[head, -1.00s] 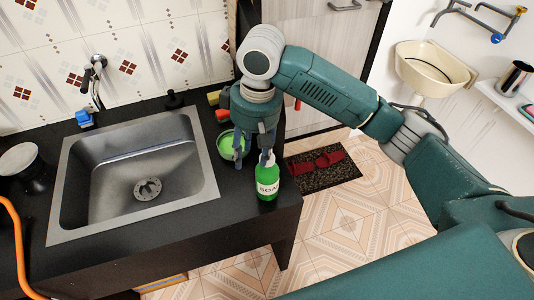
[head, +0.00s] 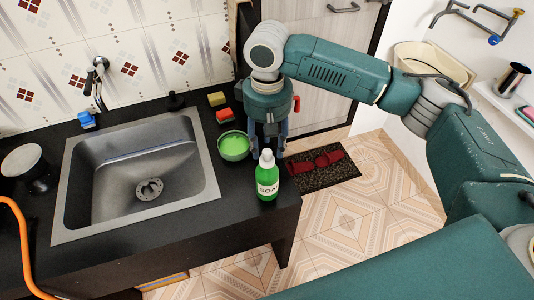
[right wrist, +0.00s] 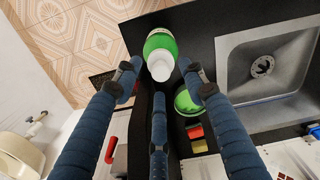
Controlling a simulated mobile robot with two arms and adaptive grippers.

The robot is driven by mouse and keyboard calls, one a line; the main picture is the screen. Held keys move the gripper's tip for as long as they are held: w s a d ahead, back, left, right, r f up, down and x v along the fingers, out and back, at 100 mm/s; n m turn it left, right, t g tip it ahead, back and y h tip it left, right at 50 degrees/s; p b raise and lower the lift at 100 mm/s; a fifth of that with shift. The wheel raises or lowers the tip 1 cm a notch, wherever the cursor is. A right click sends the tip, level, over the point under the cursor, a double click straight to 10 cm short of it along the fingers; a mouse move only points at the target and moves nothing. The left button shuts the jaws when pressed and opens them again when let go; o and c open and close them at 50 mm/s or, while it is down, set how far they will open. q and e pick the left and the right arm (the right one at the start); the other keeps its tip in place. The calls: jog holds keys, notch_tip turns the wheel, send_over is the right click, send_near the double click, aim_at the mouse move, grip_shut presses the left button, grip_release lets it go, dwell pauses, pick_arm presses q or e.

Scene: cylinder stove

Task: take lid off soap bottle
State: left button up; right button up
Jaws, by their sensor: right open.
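The green soap bottle (head: 267,178) stands upright near the right end of the black counter. Its white lid (head: 266,158) is on top. In the right wrist view the bottle (right wrist: 158,40) and its white lid (right wrist: 160,67) lie just beyond the fingertips, seen from above. My right gripper (head: 268,150) is open and empty, just behind the bottle in the head view. Its fingers are spread apart in the right wrist view (right wrist: 160,80). I cannot tell whether a finger touches the lid. My left gripper is not in view.
A green bowl (head: 234,147) stands left of the bottle, with a yellow sponge (head: 217,98) and a red sponge (head: 225,115) behind it. The metal sink (head: 135,180) fills the counter's left part. The counter's right edge is close to the bottle.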

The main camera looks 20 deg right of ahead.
aim_at(268, 157)
jog(key=shift+f, duration=1.5)
jog(key=c, duration=0.9)
jog(key=shift+r, duration=0.15)
